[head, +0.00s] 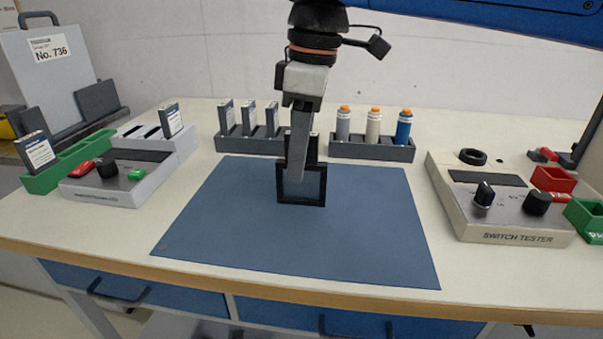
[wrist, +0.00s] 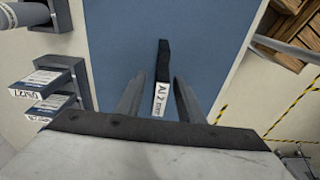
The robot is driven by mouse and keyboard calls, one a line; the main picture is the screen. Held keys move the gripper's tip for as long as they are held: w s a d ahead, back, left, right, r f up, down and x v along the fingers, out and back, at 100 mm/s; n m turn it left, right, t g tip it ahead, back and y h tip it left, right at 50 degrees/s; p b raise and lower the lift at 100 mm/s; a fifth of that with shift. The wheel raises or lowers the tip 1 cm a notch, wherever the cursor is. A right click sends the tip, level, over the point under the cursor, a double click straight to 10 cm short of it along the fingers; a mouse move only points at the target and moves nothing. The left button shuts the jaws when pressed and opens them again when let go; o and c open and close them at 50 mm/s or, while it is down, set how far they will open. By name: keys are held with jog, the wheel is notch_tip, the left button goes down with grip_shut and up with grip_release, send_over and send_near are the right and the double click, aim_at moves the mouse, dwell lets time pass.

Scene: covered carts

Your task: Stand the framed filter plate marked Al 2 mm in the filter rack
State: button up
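The framed filter plate (head: 314,184) is a black square frame with a bluish-grey middle. It is upright over the blue mat; I cannot tell whether its lower edge touches it. In the wrist view its narrow top edge carries a white "Al 2 mm" label (wrist: 160,100). My gripper (wrist: 159,78) is open, one finger on each side of the plate, with a gap at both sides. In the head view the fingers (head: 296,172) cover part of it. A pale slotted rack (head: 183,146) at the left holds one plate, with empty slots beside it. No label names it.
A dark grey rack (head: 232,145) at the back holds several similar plates. Another dark rack (head: 372,152) holds three bottles. A grey tester (head: 105,192) is at the left, a switch tester (head: 517,226) at the right. The blue mat (head: 235,235) is otherwise clear.

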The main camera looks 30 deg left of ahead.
jog(key=shift+f, duration=0.35)
grip_shut()
jog(key=shift+r, duration=0.1)
notch_tip(320, 180, up, 10)
jog(key=shift+f, duration=0.1)
dwell(0.3)
